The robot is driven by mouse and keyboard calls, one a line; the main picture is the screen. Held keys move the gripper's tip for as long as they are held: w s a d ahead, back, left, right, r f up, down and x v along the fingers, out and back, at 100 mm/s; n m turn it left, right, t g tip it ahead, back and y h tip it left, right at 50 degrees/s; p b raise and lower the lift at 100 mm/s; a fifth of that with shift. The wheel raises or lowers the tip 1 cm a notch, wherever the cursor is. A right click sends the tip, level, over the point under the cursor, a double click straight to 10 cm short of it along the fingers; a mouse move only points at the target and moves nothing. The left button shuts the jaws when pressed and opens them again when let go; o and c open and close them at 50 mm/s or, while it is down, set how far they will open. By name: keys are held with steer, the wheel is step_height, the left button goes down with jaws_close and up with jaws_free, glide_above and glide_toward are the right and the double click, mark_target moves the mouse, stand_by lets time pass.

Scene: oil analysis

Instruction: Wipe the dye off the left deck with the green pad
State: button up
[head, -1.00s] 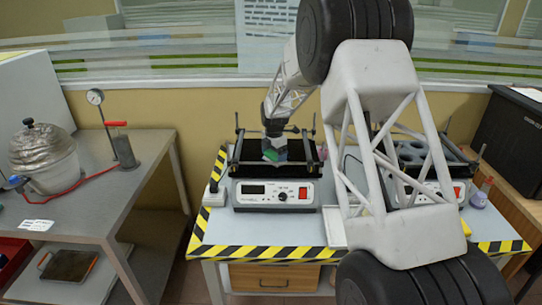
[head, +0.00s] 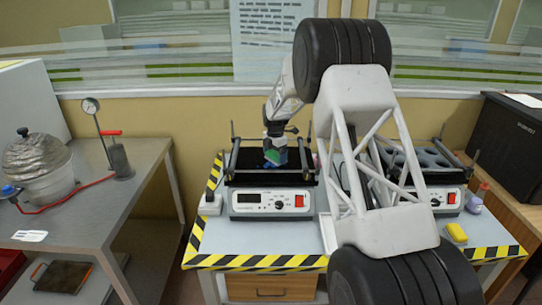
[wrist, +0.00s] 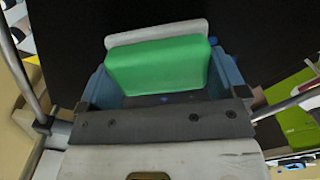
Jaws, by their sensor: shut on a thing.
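The green pad (wrist: 158,68) has a pale backing and sits between the blue fingers of my gripper (wrist: 160,90) in the wrist view. In the head view my gripper (head: 275,155) is shut on the pad (head: 272,157), over the black left deck (head: 245,160). The deck fills the wrist view as a black surface (wrist: 265,45). I cannot tell whether the pad touches it. A small blue spot (wrist: 212,41) shows at the pad's upper right edge; whether it is dye is unclear. The gripper and pad hide part of the deck.
Upright posts and bars stand around the left deck, above a white control box (head: 270,202). A second shaker with a holed plate (head: 425,160) is at the right, partly behind my arm. A yellow block (head: 457,232) and a small bottle (head: 477,198) are at the table's right.

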steer(key=shift+s, duration=3.9)
step_height(320, 180, up, 8)
steer(key=shift+w, duration=0.1)
steer(key=shift+a+m, duration=0.1)
steer(key=shift+m, duration=0.2)
steer(key=w+a+m, duration=0.3)
steer(key=a+m, duration=0.2)
steer(key=m, duration=1.2)
steer(key=shift+w+a, duration=0.2)
steer(key=shift+w, duration=0.1)
